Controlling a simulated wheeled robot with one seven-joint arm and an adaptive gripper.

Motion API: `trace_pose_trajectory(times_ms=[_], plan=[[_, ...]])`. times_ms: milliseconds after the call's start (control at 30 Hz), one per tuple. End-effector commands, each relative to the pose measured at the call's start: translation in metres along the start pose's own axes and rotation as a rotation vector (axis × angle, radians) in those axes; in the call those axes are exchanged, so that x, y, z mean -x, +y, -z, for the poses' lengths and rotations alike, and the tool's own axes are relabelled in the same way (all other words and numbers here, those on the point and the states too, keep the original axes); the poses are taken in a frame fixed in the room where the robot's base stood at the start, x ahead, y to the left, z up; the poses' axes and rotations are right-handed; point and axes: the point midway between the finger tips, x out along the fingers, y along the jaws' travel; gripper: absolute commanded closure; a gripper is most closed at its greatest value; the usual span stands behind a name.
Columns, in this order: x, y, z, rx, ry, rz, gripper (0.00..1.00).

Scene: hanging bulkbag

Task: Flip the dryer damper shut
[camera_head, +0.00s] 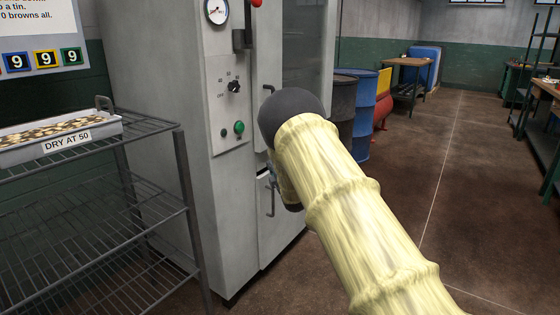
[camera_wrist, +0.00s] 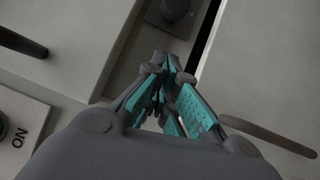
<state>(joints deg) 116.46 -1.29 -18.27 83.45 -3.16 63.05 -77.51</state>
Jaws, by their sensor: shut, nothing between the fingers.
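The dryer (camera_head: 180,90) is a tall light-grey cabinet left of centre in the head view. A dark bracket (camera_head: 243,40) sits high on its front, with a red knob (camera_head: 257,3) at the top edge; this looks like the damper lever, but the view crops it. My gripper is mostly hidden behind my pale-sleeved arm in the head view, low in front of the dryer. In the wrist view my gripper (camera_wrist: 168,68) has its teal-padded fingers together and empty, before the grey front. A dark round knob on a plate (camera_wrist: 176,12) lies just beyond the fingertips.
The dryer front carries a gauge (camera_head: 216,11), a selector knob (camera_head: 234,87), a green button (camera_head: 239,127) and door handles (camera_head: 271,197). A wire rack (camera_head: 90,150) with a labelled tray (camera_head: 60,138) stands left. Drums (camera_head: 361,110) stand behind my arm. The floor at right is open.

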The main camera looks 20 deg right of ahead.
Motion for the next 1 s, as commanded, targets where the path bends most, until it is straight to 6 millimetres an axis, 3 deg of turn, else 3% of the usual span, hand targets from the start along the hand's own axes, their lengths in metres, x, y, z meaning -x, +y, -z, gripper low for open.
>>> trace_pose_trajectory(times_ms=[200,433,633,1000], plan=[[0.044,0.002,-0.012,0.002,-0.012,0.004,1.00],[0.075,0.001,-0.011,0.002,-0.010,0.003,1.00],[0.086,0.000,-0.010,0.001,-0.010,0.002,1.00],[0.086,0.000,-0.008,0.001,-0.008,0.001,1.00]])
